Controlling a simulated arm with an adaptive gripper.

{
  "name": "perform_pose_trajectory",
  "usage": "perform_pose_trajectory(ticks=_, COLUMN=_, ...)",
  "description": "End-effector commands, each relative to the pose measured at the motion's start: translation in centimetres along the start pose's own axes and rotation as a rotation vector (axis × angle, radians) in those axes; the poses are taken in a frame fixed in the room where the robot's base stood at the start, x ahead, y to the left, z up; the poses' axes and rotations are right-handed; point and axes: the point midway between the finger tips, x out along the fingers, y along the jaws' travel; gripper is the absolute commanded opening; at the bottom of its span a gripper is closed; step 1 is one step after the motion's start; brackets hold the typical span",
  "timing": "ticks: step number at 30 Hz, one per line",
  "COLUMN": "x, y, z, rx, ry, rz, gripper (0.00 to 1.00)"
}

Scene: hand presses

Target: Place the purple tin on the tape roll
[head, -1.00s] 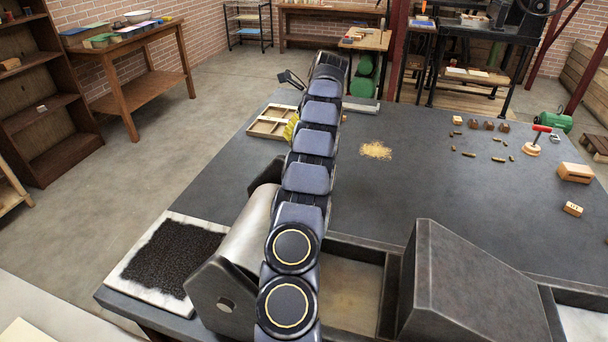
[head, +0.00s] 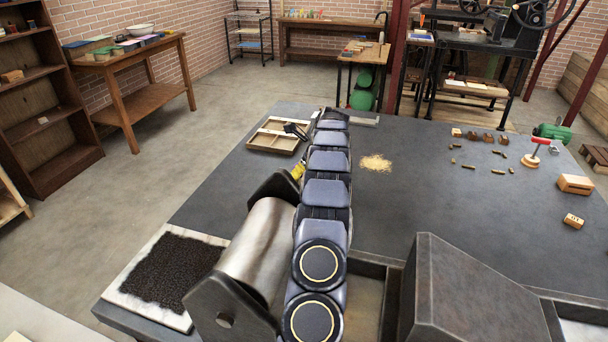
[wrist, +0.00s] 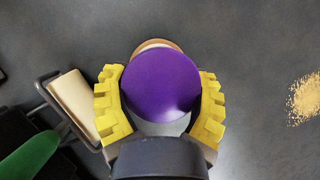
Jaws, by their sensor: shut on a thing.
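The purple tin (wrist: 160,82) shows its round purple top in the wrist view, with a grey-white side below it. My gripper (wrist: 160,103) is shut on it, one yellow finger on each side. An orange-tan rounded edge, likely the tape roll (wrist: 155,43), peeks out behind the tin's far side; the tin hides the rest. I cannot tell whether the tin touches it. In the head view a yellow finger of my gripper (head: 298,171) shows beside my arm, which hides the tin and the roll.
A green-handled roller (wrist: 36,152) lies left of my gripper in the wrist view. A yellowish pile (head: 376,163) is to the right. A metal press roller (head: 258,245) and an inked slab (head: 170,272) are at near left. A divided wooden tray (head: 262,143) lies behind. The middle of the table is mostly clear.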

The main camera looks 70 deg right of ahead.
Motion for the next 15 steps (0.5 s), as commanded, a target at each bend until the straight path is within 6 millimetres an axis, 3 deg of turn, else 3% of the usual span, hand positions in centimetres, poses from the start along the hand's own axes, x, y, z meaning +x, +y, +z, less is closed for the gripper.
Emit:
perform_pose_trajectory(ticks=8, x=0.09, y=0.0, z=0.05, rx=0.0, ry=-0.003, rz=-0.001, gripper=0.31)
perform_pose_trajectory(ticks=9, x=0.13, y=-0.04, z=-0.02, rx=0.0, ry=-0.002, rz=-0.001, gripper=0.73)
perform_pose_trajectory(ticks=11, x=0.1, y=-0.04, z=0.0, rx=0.0, ry=-0.002, rz=-0.001, gripper=0.98)
perform_pose_trajectory(ticks=15, x=0.11, y=-0.03, z=0.0, rx=0.0, ry=-0.002, rz=-0.001, gripper=0.99)
